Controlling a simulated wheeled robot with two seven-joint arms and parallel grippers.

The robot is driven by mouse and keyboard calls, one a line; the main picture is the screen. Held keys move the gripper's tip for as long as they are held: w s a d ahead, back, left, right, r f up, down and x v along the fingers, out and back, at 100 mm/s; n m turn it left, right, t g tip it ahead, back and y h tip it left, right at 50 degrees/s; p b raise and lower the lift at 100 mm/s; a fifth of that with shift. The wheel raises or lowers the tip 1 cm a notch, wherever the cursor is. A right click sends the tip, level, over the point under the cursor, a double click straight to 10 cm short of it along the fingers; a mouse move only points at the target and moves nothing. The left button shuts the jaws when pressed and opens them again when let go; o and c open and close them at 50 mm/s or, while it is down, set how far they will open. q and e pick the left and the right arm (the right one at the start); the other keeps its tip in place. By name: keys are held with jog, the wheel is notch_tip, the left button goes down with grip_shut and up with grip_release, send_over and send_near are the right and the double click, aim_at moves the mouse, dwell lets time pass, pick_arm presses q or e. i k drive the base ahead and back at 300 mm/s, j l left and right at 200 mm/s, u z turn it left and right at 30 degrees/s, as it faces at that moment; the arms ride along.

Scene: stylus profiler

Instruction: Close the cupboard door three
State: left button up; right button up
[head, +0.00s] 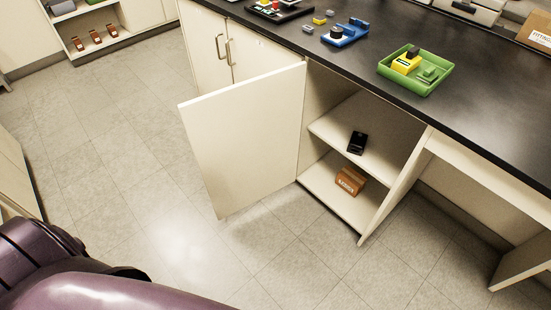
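One cupboard door (245,140) under the black worktop stands wide open. It is a plain cream panel hinged on the left side of its opening and swung out over the floor. The open cupboard (345,120) shows a shelf with a black device and a brown box below. I cannot see a number on the door, so I cannot tell if it is door three. Neither of my grippers is in view. Only purple parts of my own body show at the lower left.
The black worktop (450,110) holds a green tray (438,83), a blue tool and small blocks. Shut doors with metal handles (229,50) stand left of the open one. An open knee space lies to the right. The tiled floor (150,210) in front is clear.

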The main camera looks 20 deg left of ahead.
aim_at(243, 137)
jog(key=j+z, duration=0.15)
jog(key=z, duration=0.3)
jog(key=j+z, duration=0.15)
jog(key=z, duration=0.3)
jog(key=j+z, duration=0.2)
jog(key=z, duration=0.25)
jog(key=j+z, duration=0.15)
jog(key=z, duration=0.3)
jog(key=k+j, duration=0.2)
jog(key=j, duration=0.3)
jog(key=k+j, duration=0.15)
jog(key=j, duration=0.3)
jog(key=k+j, duration=0.2)
jog(key=j, duration=0.3)
jog(key=k+j, duration=0.15)
jog(key=j, duration=0.35)
jog(key=k+j, duration=0.2)
jog(key=j, duration=0.25)
jog(key=k+j, duration=0.15)
jog(key=j, duration=0.35)
jog(key=k+j, duration=0.2)
jog(key=j, duration=0.3)
jog(key=k+j, duration=0.2)
jog(key=j, duration=0.25)
